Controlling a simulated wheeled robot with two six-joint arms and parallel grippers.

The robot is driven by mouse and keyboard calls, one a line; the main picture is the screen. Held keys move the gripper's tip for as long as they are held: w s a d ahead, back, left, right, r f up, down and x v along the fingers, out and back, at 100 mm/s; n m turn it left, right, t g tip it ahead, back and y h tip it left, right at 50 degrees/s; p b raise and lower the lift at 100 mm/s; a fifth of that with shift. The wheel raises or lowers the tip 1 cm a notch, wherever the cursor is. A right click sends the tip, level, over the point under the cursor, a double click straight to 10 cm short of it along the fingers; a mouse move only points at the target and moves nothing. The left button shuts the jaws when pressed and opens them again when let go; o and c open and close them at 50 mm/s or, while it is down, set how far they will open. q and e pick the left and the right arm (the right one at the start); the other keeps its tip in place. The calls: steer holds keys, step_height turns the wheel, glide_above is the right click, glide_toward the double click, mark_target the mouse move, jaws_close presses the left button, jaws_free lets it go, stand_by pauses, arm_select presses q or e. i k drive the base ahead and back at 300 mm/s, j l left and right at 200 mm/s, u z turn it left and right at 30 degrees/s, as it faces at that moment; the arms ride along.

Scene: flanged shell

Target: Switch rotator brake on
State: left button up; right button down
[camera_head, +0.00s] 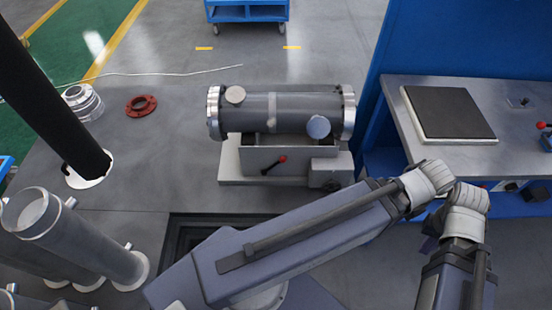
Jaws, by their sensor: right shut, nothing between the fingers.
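A lever with a red knob (282,158) sticks out at the rotator's front side. I cannot tell whether this lever is the brake, or its setting. My right arm reaches up from the bottom, bends at right and folds back down. It stays right of and in front of the rotator, apart from the lever. My right gripper is shut and empty; its fingertips are hard to make out. My left gripper is out of view.
A workbench (510,157) with a dark-topped plate (448,112) and a red-knobbed lever (541,125) stands at right. A dark recess (190,230) lies before the rotator.

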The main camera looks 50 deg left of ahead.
mark_target(283, 160)
steer(key=j+u, duration=0.1)
steer(key=u, duration=0.3)
steer(key=j+u, duration=0.1)
steer(key=u, duration=0.3)
steer(key=i+u, duration=0.1)
steer(key=u, duration=0.3)
steer(key=i+j+u, duration=0.1)
steer(key=u, duration=0.25)
steer(key=k+l, duration=0.75)
steer(key=k+j+z, duration=0.05)
steer(key=k, duration=0.05)
